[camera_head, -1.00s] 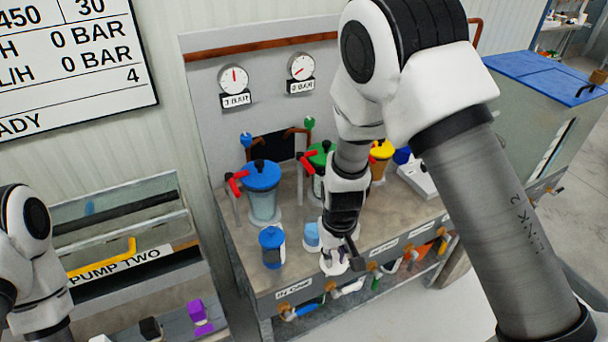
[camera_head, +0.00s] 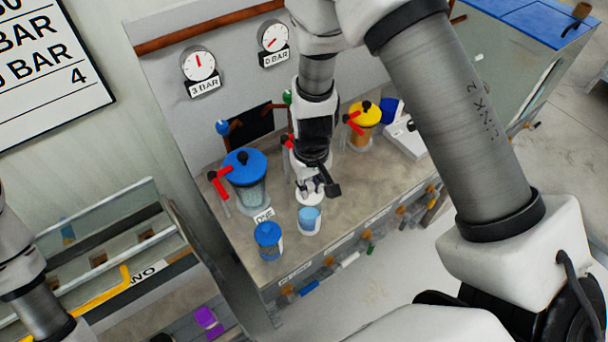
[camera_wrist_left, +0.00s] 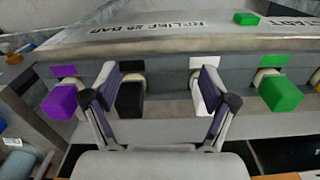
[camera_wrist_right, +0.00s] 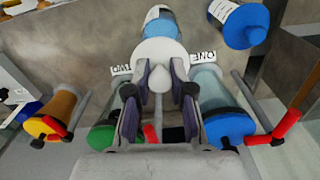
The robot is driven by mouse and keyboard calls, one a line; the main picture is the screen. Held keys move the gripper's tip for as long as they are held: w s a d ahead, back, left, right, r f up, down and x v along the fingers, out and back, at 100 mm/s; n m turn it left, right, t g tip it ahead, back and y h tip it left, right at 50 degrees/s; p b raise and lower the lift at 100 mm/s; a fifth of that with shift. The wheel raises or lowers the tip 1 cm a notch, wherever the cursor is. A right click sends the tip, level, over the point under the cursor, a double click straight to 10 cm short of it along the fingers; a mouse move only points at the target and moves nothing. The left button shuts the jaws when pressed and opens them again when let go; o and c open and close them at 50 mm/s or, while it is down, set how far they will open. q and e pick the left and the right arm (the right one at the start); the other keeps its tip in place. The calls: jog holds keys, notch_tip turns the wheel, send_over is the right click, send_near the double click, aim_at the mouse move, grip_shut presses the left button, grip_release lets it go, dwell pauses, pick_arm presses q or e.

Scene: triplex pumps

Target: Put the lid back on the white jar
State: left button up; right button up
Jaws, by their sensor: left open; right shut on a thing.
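The white jar (camera_head: 310,224) stands open on the pump bench, light blue inside; its far part also shows in the right wrist view (camera_wrist_right: 162,14). My right gripper (camera_head: 312,183) is shut on the knob of a round white lid (camera_head: 309,197). In the right wrist view the lid (camera_wrist_right: 158,54) sits between the fingertips and partly covers the jar. In the head view it appears just behind the jar, not centred over it; its height is unclear. My left gripper (camera_wrist_left: 160,82) is open and empty, facing a ledge with coloured blocks. Its fingers do not show in the head view.
A blue-lidded jar (camera_head: 268,238) stands close left of the white jar. Behind are a larger blue-topped vessel (camera_head: 246,172) with a red lever and a yellow-topped one (camera_head: 363,122). Purple (camera_wrist_left: 60,101), black and green (camera_wrist_left: 280,93) blocks face my left gripper.

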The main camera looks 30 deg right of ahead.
jog(key=shift+s+a+f+b, duration=0.1)
jog(key=shift+s+f+b, duration=0.45)
jog(key=shift+f+b, duration=0.35)
pick_arm(q)
notch_tip(320, 180, down, 5)
jog(key=shift+r+b, duration=0.2)
jog(key=shift+b, duration=0.85)
jog(key=shift+f, duration=0.1)
pick_arm(e)
jog(key=f, duration=0.2)
jog(key=w+f, duration=0.1)
jog(key=f, duration=0.1)
jog(key=shift+w, duration=0.1)
jog(key=shift+s+r, duration=0.15)
jog(key=shift+s, duration=0.2)
pick_arm(q)
jog(key=shift+s+a, duration=0.15)
jog(key=shift+s, duration=0.15)
jog(key=shift+w, duration=0.15)
pick_arm(e)
jog(key=shift+w, duration=0.2)
pick_arm(q)
jog(key=shift+f+b, duration=0.1)
jog(key=shift+b, duration=0.25)
pick_arm(e)
jog(key=shift+s, duration=0.2)
jog(key=shift+w, duration=0.1)
jog(key=shift+f, duration=0.2)
